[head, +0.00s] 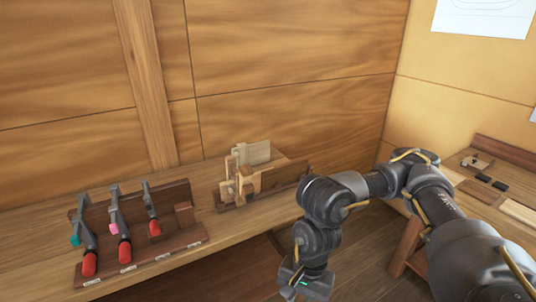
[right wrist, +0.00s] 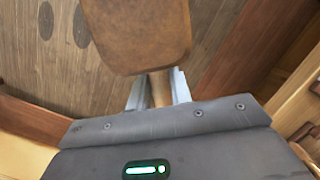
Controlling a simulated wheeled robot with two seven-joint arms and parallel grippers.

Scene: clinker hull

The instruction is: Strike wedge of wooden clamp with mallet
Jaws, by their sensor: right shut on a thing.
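The wooden clamp (head: 229,188) of pale wood stands on the bench along the wall, around upright boards in a dark wooden base. I cannot clearly pick out its wedge. My right gripper (head: 297,284) is low at the bottom of the head view, in front of the bench and to the right of the clamp, apart from it. In the right wrist view my right gripper (right wrist: 159,92) is shut on the handle of the mallet (right wrist: 138,35). The mallet's broad brown wooden head is just beyond the fingers. The mallet cannot be made out in the head view. My left gripper is out of view.
A dark rack (head: 185,238) with several red-handled metal clamps stands on the bench (head: 222,236) at the left. A plank wall rises close behind the bench. A second bench (head: 468,200) with small dark items is at the right. Open floor lies between the benches.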

